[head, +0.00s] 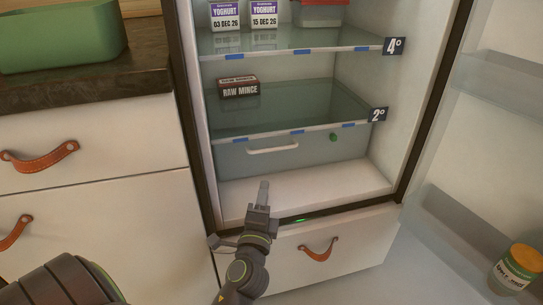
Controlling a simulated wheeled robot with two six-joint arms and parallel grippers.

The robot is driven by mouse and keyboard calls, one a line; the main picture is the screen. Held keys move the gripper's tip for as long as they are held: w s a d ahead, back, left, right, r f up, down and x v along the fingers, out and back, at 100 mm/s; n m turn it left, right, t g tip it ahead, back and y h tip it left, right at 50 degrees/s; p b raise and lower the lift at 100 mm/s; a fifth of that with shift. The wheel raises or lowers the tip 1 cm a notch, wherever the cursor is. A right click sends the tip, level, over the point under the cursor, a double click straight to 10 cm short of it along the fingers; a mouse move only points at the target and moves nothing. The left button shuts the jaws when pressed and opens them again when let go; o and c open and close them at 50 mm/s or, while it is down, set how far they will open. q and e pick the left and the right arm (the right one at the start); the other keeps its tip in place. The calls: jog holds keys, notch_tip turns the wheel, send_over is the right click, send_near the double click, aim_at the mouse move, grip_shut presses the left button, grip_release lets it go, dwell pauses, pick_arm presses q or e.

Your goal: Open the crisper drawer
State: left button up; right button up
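The crisper drawer (300,160) is the see-through greenish box under the lowest glass shelf in the open fridge. Its front sits under the shelf edge, and it looks shut. A pale bar handle (273,148) runs across its front, left of the middle. My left gripper (263,190) is in front of and below the handle in the picture, apart from it. Its fingers look like one narrow upright shape, so I cannot tell whether they are open or shut. Nothing shows between them. My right gripper is not in view.
A raw mince box (239,89) stands on the shelf (305,118) marked 2°. Yoghurt boxes (264,14) stand on the shelf above. The open fridge door (485,130) is on the right, with a jar (517,268) low down. Cabinet drawers (90,140) with leather pulls stand left.

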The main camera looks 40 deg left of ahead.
pick_arm(q)
jog(key=b+x, duration=0.1)
jog(key=x, duration=1.3)
jog(key=shift+b, duration=0.3)
jog(key=shift+w, duration=0.15)
jog(key=shift+c, duration=0.3)
grip_shut()
jog(key=shift+f, duration=0.1)
